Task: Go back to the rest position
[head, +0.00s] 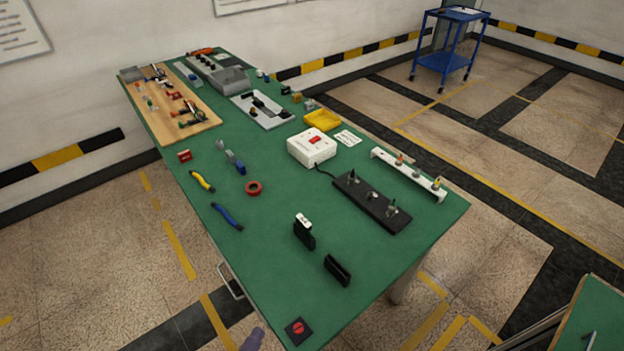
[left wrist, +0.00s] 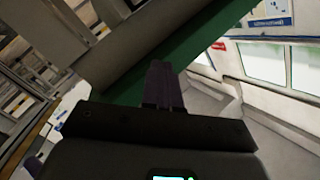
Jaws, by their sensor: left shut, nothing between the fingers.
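My left gripper (head: 253,340) shows only as a small purple-grey tip at the bottom edge of the head view. It is beside the near left side of the green table (head: 275,270), apart from the things on it. In the left wrist view its two dark fingers (left wrist: 162,82) are together with nothing between them. A green surface (left wrist: 185,68) shows behind them there. My right gripper is not in view.
The table holds a red button on a black plate (head: 298,330), two black holders (head: 337,270), pliers (head: 227,216), red tape (head: 254,188), a white box (head: 312,148) and a wooden board (head: 165,105). A blue cart (head: 445,62) stands far off. Floor left of the table is clear.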

